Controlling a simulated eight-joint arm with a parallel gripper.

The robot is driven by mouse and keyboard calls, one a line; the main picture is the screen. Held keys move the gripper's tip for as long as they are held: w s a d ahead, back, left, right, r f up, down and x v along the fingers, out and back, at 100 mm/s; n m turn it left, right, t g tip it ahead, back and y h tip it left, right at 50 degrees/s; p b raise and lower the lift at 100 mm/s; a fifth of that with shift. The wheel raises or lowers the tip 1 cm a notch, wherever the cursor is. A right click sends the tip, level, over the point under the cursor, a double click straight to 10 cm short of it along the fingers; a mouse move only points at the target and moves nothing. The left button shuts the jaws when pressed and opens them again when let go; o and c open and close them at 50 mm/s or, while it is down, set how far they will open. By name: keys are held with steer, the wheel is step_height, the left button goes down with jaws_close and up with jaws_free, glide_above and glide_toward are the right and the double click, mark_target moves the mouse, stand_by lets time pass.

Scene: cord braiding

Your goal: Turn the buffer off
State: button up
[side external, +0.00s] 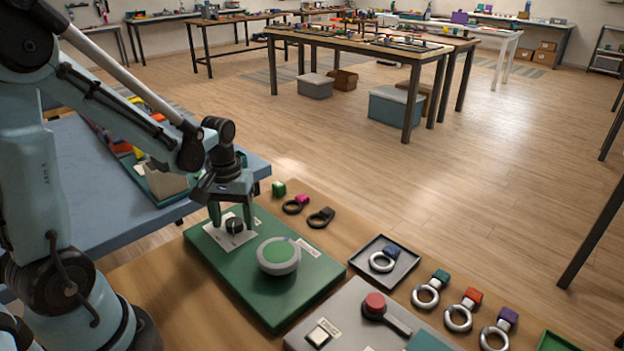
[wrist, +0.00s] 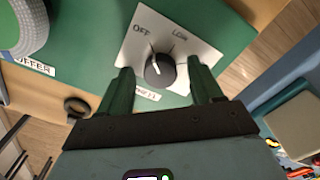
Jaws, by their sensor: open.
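The buffer is a green base (side external: 220,262) with a round grey wheel (side external: 278,258) topped in green. A black knob (side external: 235,226) sits on a white plate (side external: 222,238) at the base's far left end. In the wrist view the knob (wrist: 158,76) stands on the plate (wrist: 182,46), which reads OFF at upper left and LOW at upper right; a third label is partly hidden. A small white mark shows on the knob, but its exact setting is hard to tell. My gripper (side external: 232,212) is open, its fingers on either side of the knob; I cannot tell whether they touch it.
A grey box with a red-knobbed lever (side external: 375,304) stands in front. A blue table (side external: 90,190) is at left.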

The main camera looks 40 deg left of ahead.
step_height(320, 180, up, 12)
stand_by(0.7)
step_height(320, 180, up, 7)
glide_above(234, 222)
stand_by(0.7)
steer(key=s+d+f+m+t, duration=0.1)
steer(key=d+f+m+t, duration=0.6)
steer(key=d, duration=0.3)
steer(key=shift+s+d+f+m, duration=0.15)
steer(key=shift+s+f+m, duration=0.1)
steer(key=shift+f+m, duration=0.3)
stand_by(0.4)
